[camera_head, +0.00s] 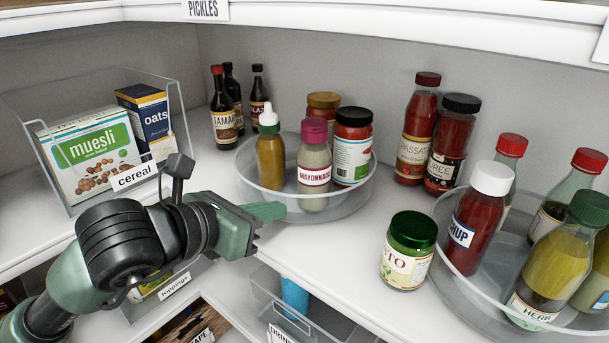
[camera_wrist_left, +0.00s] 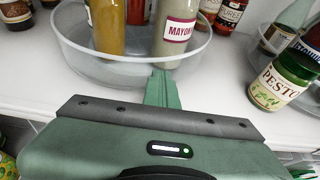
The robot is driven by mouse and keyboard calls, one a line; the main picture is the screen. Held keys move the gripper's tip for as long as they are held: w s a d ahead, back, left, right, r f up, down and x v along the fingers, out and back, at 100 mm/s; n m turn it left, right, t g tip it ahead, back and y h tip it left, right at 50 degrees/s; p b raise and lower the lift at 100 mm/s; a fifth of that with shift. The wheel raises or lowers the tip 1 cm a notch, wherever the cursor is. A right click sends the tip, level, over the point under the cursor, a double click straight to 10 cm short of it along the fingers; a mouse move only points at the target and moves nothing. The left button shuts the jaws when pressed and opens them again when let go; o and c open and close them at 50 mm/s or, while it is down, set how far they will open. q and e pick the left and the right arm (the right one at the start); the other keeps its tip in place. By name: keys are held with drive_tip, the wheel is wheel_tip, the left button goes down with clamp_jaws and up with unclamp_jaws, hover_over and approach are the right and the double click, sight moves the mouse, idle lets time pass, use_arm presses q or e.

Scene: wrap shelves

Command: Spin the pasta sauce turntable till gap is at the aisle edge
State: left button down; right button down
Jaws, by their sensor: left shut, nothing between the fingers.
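The left wrist view shows the green fingers (camera_wrist_left: 161,88) just below the turntable's wall (camera_wrist_left: 120,73). My right gripper is not in view.
A second clear turntable (camera_head: 452,278) with ketchup and several bottles stands at the right. A pesto jar (camera_head: 408,255) stands between them near the shelf edge. A cereal bin (camera_head: 58,190) is at the left. Dark sauce bottles (camera_head: 222,115) and passata (camera_head: 417,135) stand behind.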

use_arm(q)
drive_tip(key=shift+s+d+r, duration=0.1)
drive_tip(key=shift+s+d, duration=0.15)
drive_tip(key=shift+d, duration=0.8)
drive_tip(key=shift+a, duration=0.1)
drive_tip(key=shift+s+b, duration=0.55)
drive_tip(key=shift+s, duration=0.25)
drive_tip(key=shift+s+a, duration=0.1)
drive_tip(key=shift+s, duration=0.85)
